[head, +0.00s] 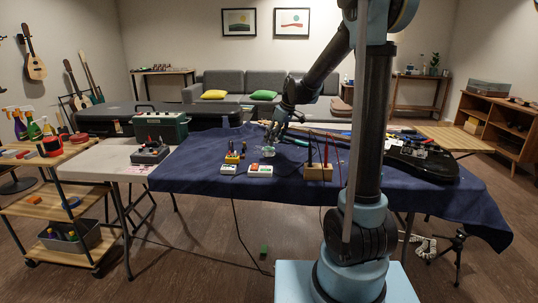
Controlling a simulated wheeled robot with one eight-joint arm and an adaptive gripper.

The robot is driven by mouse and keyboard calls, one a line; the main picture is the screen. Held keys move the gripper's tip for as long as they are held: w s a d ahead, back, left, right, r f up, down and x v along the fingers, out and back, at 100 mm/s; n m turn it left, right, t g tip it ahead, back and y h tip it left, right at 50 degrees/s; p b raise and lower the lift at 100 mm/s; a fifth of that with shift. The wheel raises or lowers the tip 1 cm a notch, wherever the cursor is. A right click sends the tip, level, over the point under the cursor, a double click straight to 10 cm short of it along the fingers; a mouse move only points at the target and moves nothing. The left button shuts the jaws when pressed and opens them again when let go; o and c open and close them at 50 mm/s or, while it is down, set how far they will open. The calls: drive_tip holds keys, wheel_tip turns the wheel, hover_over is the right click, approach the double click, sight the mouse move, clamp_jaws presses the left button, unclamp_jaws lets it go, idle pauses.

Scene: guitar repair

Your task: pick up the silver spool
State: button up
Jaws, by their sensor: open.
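My gripper (273,133) is open and points down over the blue cloth, near the middle of the table. Just below it sits a small pale, silvery-looking round thing (268,151). It may be the silver spool, but it is too small for me to be sure. I cannot tell whether the fingertips touch it. No other clear silver spool shows.
A small holder with coloured tools (232,157) stands left of my gripper. Small boxes (260,169) lie in front. A wooden block with upright tools (318,172) is to the right. A black guitar (421,160) lies at the table's right end. Bare blue cloth (195,165) lies left.

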sight(269, 148)
drive_tip(key=shift+x, duration=3.35)
drive_tip(key=shift+w+r, duration=0.15)
drive_tip(key=c, duration=1.1)
